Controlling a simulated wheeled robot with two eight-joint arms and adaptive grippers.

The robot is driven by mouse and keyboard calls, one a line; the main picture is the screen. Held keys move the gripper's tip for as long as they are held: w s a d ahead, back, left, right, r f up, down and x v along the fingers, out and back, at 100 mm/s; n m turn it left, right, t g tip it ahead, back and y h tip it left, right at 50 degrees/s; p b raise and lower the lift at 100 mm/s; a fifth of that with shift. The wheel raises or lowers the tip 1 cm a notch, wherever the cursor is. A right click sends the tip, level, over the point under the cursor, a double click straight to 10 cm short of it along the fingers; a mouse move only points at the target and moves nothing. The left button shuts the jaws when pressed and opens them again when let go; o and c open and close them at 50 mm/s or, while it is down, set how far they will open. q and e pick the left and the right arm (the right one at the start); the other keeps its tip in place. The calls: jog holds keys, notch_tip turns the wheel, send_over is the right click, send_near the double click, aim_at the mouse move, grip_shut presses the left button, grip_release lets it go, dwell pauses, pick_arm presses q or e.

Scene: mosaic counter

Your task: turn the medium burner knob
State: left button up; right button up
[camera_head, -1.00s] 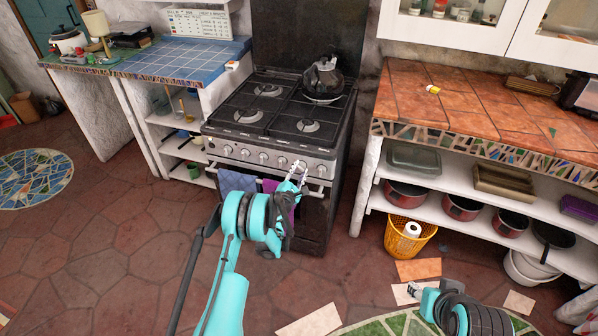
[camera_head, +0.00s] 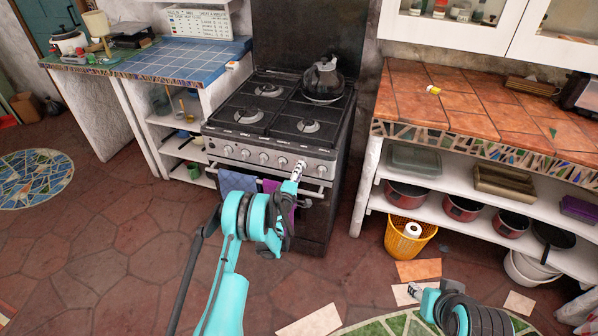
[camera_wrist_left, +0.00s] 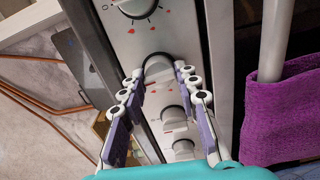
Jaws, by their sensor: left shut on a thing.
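The stove (camera_head: 275,140) has a row of round knobs along its front panel. My left gripper (camera_head: 298,170) is at the right part of this row and hides the knob there. In the left wrist view its two fingers (camera_wrist_left: 158,74) are shut on a burner knob (camera_wrist_left: 157,64), one on each side of it. Another knob (camera_wrist_left: 138,8) shows above it, and more knobs (camera_wrist_left: 172,114) show below, between the fingers. I cannot tell from markings which burner the held knob serves. My right gripper (camera_head: 414,290) is low at the lower right, away from the stove, its fingers too small to read.
A dark kettle (camera_head: 323,80) stands on the back right burner. A purple towel (camera_wrist_left: 280,105) and a blue one (camera_head: 237,182) hang on the oven handle, close to my left gripper. A tiled counter (camera_head: 480,100) stands to the right, with a yellow basket (camera_head: 408,237) below.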

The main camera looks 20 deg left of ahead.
pick_arm(q)
jog(key=shift+m, duration=0.6)
jog(key=o, duration=1.2)
jog(key=shift+c, duration=0.2)
